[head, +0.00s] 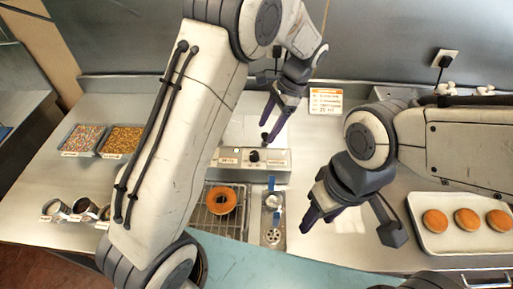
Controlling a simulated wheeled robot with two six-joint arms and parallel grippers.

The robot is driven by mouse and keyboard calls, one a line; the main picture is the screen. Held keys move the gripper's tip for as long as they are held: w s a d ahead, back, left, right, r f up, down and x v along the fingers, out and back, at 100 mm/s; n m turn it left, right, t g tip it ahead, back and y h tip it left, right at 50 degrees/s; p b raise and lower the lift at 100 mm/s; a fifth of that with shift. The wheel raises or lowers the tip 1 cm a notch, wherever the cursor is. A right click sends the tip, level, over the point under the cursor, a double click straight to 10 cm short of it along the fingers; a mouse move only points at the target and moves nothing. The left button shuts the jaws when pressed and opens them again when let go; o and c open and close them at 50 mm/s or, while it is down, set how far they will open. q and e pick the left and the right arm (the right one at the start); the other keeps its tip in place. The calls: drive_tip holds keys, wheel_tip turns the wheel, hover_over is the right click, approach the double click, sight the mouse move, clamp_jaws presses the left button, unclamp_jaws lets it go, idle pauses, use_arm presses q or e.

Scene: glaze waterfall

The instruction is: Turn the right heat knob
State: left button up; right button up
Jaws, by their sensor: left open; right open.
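A grey control panel (280,158) stands at the back of the counter, behind the wire rack. One black knob (254,156) shows on its front, between small labels. The panel's left end is hidden behind my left arm, so I cannot tell whether another knob is there. My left gripper (271,122) is open and empty, pointing down above and behind the panel, apart from the visible knob. My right gripper (318,217) is open and empty over the counter, to the right of and in front of the panel.
A donut (221,201) lies on the wire rack (233,223), beside a blue-handled fixture (271,186). Sprinkle trays (83,139) and metal cups (56,209) are at left. A sign (325,101) stands behind.

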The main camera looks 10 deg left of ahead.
sight(255, 153)
use_arm(q)
drive_tip(key=p+x, duration=0.2)
drive_tip(key=x, duration=0.6)
drive_tip(key=shift+s+f, duration=0.1)
drive_tip(key=shift+f, duration=0.1)
drive_tip(key=shift+s+a+f, duration=0.15)
drive_tip(key=shift+a+f, duration=0.05)
drive_tip(key=shift+f, duration=0.4)
clamp_jaws()
